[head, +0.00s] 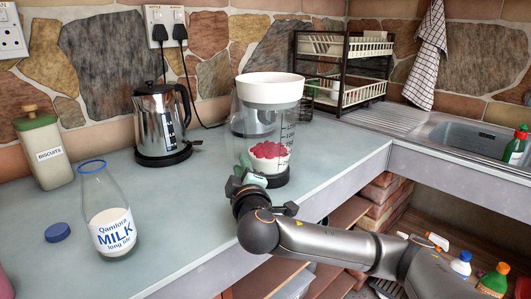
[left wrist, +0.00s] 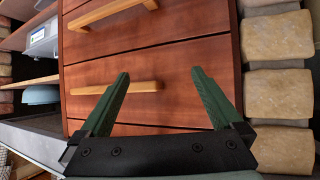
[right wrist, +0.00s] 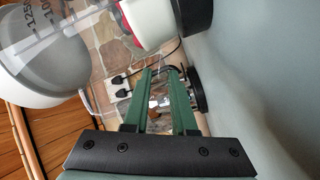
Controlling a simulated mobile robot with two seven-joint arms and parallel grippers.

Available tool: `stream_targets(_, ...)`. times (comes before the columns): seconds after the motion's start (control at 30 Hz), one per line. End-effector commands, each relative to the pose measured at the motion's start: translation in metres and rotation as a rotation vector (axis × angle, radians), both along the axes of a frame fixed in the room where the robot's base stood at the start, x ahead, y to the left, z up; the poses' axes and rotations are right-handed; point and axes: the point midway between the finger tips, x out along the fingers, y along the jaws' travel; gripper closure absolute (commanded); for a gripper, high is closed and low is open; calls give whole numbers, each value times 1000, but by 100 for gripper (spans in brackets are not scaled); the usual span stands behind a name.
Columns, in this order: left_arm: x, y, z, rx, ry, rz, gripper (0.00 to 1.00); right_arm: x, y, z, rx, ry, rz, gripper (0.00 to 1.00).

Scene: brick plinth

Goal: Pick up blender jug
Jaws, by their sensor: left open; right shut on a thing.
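The blender jug (head: 286,120) is clear with dark markings, a wide white top, red and white contents and a black base. It is upright near the front edge of the worktop; I cannot tell if its base touches the surface. My right gripper (head: 247,180) is at its lower near-left side, shut on it. In the right wrist view, the jug (right wrist: 75,35) shows sideways at upper left beside my right gripper's fingers (right wrist: 160,72); the exact contact is unclear. My left gripper (left wrist: 160,84) is open and empty in the left wrist view, facing wooden drawers.
A milk bottle (head: 108,210), blue cap (head: 57,232), biscuit jar (head: 42,155) and steel kettle (head: 158,115) stand to the left. A dish rack (head: 345,95) and sink (head: 470,140) are at the right. Drawers (left wrist: 180,55) face my left gripper.

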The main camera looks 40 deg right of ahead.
Motion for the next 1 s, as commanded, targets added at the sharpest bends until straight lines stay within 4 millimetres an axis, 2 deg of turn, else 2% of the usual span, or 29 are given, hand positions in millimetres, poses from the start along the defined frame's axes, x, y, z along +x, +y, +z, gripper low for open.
stream_targets(0.03,-1,0,-1,0,2,0,0,0,0,0,0,0,0,91)
stream_targets(0.13,-1,0,-1,0,3,0,0,0,0,0,0,0,0,100)
stream_targets(1.0,-1,1,-2,2,6,3,0,0,0,0,0,1,0,100)
